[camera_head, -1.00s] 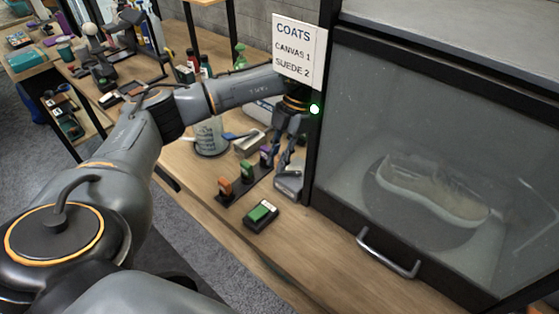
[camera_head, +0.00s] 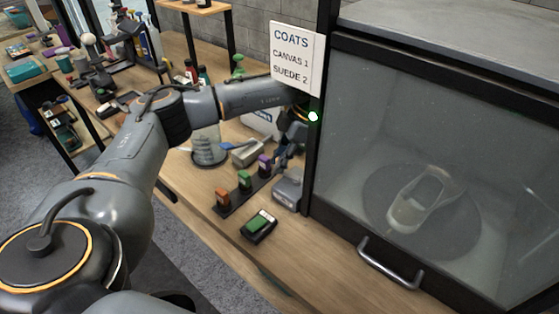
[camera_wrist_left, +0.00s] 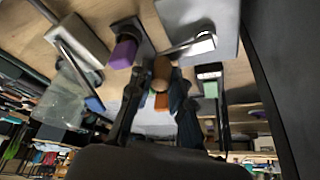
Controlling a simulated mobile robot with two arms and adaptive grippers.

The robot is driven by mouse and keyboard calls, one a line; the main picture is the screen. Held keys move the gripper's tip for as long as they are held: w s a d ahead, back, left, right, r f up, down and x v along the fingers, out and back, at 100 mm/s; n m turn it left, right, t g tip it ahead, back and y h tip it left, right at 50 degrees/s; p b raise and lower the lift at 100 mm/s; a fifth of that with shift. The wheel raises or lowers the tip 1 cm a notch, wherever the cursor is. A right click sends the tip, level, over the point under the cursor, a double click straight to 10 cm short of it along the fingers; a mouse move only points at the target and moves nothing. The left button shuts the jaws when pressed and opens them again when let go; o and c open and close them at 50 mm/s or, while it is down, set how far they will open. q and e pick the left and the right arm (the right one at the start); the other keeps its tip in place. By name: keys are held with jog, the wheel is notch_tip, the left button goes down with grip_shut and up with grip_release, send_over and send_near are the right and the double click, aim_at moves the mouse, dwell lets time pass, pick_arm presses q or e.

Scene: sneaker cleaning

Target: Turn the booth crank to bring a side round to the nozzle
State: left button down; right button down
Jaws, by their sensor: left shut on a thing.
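A pale sneaker (camera_head: 415,205) stands on the dark round turntable (camera_head: 377,190) behind the booth's glass, seen nearly end-on. My left gripper (camera_head: 285,158) is beside the booth's left wall, low over the bench, partly hidden by its own wrist. In the left wrist view its fingers (camera_wrist_left: 160,92) are shut on the brown crank knob (camera_wrist_left: 161,70). The metal crank arm (camera_wrist_left: 192,46) runs from the knob towards a grey housing (camera_wrist_left: 200,18). The crank is hard to make out in the head view. My right gripper is not in view.
The booth door has a metal handle (camera_head: 389,263). A green-topped pad (camera_head: 259,223) lies in front.

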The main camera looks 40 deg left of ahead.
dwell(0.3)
pick_arm(q)
jog(key=c, duration=1.2)
grip_release()
